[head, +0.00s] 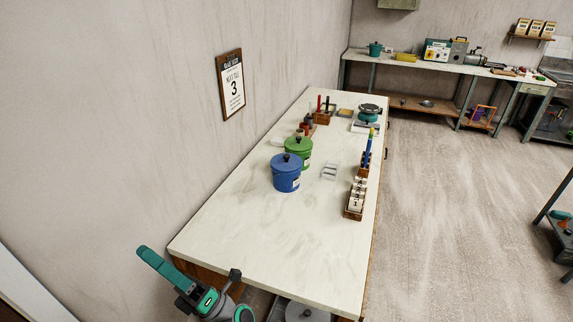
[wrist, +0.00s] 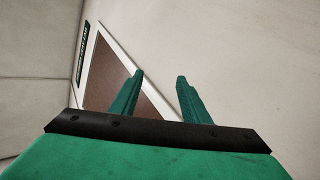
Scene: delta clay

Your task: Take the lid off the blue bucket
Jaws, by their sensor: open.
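The blue bucket (head: 286,178) stands upright on the pale worktop, nearer to me than the green bucket. Its blue lid (head: 286,160) with a dark round knob sits on top of it. My gripper is well apart from the bucket; in the wrist view its two green fingers (wrist: 159,95) are spread with nothing between them. In the head view my arm shows at the bottom left, beyond the near end of the worktop, and the fingertips are hard to make out there. The wrist view shows neither bucket nor lid.
A green lidded bucket (head: 299,150) stands right behind the blue one. A wooden rack of labelled blocks (head: 356,198) and a small clear tray (head: 330,171) are to its right. The near part of the worktop (head: 265,240) is bare. The wall runs along the left side.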

